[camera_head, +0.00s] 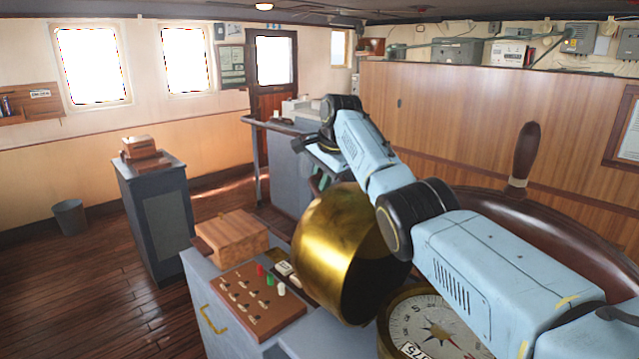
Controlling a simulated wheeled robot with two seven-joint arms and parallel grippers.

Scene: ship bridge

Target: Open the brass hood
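The brass hood (345,250) is a shiny gold dome in the middle of the head view. It is tilted to the left, off the compass, with its dark hollow side facing right. The compass (430,328) shows its white dial and star, partly covered by my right arm. My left gripper is not in view.
A console (225,335) with a switch panel (245,312) and a wooden box (231,236) stands left of the hood. The ship's wheel (525,160) is behind my arm at right. A grey pedestal (155,215) stands farther left, with open floor between.

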